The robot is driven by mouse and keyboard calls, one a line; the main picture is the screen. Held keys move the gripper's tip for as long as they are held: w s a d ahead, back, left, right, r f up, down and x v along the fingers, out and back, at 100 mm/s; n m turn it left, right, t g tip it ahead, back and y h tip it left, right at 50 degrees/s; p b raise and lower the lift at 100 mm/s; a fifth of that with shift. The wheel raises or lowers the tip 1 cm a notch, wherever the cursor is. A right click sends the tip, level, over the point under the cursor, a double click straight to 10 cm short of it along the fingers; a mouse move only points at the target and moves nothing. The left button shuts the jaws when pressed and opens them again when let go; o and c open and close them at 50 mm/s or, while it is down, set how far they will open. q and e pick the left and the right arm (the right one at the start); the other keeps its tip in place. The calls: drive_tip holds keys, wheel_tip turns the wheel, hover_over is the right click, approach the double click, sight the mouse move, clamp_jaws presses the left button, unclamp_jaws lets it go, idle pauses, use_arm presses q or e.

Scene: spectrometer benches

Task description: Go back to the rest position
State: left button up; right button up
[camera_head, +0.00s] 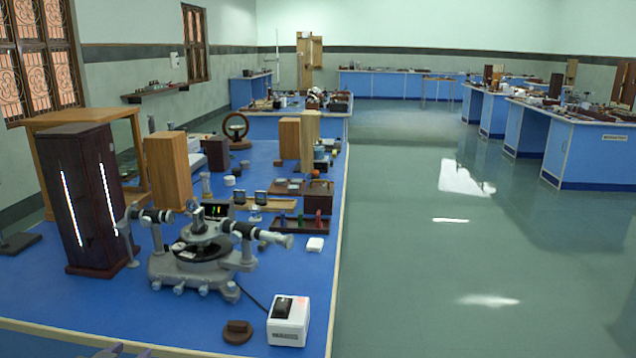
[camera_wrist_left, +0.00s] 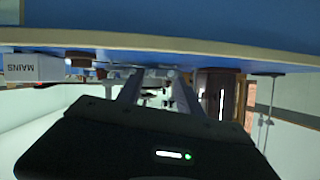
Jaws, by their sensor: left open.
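My left gripper (camera_head: 124,351) shows only as fingertips at the bottom left edge of the head view, by the near edge of the blue bench (camera_head: 60,285). In the left wrist view its two fingers (camera_wrist_left: 155,84) are spread apart with nothing held between them. That view is upside down, with the bench edge (camera_wrist_left: 150,42) across the top. My right gripper is in neither view.
On the bench stand a grey spectrometer (camera_head: 203,252), a dark lamp housing (camera_head: 86,200), a white switch box (camera_head: 289,320) and a small brown piece (camera_head: 238,331). Open green floor (camera_head: 440,270) lies right of the bench; more blue benches (camera_head: 600,155) stand beyond.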

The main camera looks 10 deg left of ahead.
use_arm(q)
drive_tip(key=s+d+f+n+g+h+p, duration=0.1)
drive_tip(key=d+f+n+g+h+p, duration=0.15)
drive_tip(key=d+f, duration=0.7)
drive_tip(key=s+d+f+n+g+h+p, duration=0.15)
drive_tip(key=d+f+g, duration=0.25)
drive_tip(key=d+f, duration=0.55)
drive_tip(key=s+d+f+m+g+h+p, duration=0.1)
drive_tip(key=s+d+f+g+p, duration=0.1)
drive_tip(key=s+d+f, duration=0.3)
drive_tip(key=s+d+f+m+g+h+p, duration=0.1)
drive_tip(key=s+d+f+g, duration=0.3)
drive_tip(key=s+d, duration=0.7)
drive_tip(key=shift+s+d+f+h+p, duration=0.2)
drive_tip(key=shift+s+f+h+p, duration=0.2)
drive_tip(key=shift+s+f+p, duration=0.35)
